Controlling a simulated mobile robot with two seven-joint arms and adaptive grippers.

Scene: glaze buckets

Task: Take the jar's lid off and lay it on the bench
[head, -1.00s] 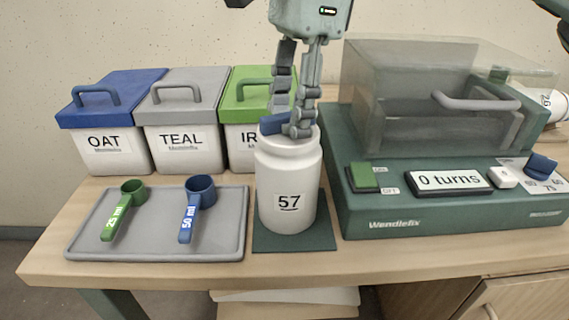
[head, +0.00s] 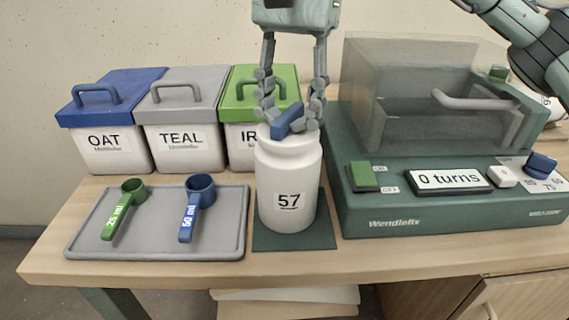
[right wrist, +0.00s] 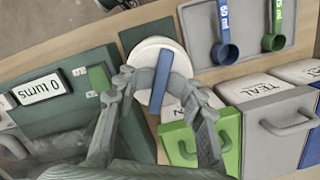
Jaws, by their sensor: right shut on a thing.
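The white jar (head: 287,180), labelled 57, stands upright on a dark green mat (head: 290,240) at the front of the bench. Its white lid (right wrist: 150,52), with a blue bar across the top, sits on the jar's mouth; I cannot tell whether there is a gap beneath it. My left gripper is not in view.
A grey tray (head: 160,248) with a green and a blue scoop lies left of the jar. Lidded bins (head: 183,150) stand behind. A green machine (head: 440,215) with a clear cover stands close on the right. Little bare bench (head: 130,275) shows along the front edge.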

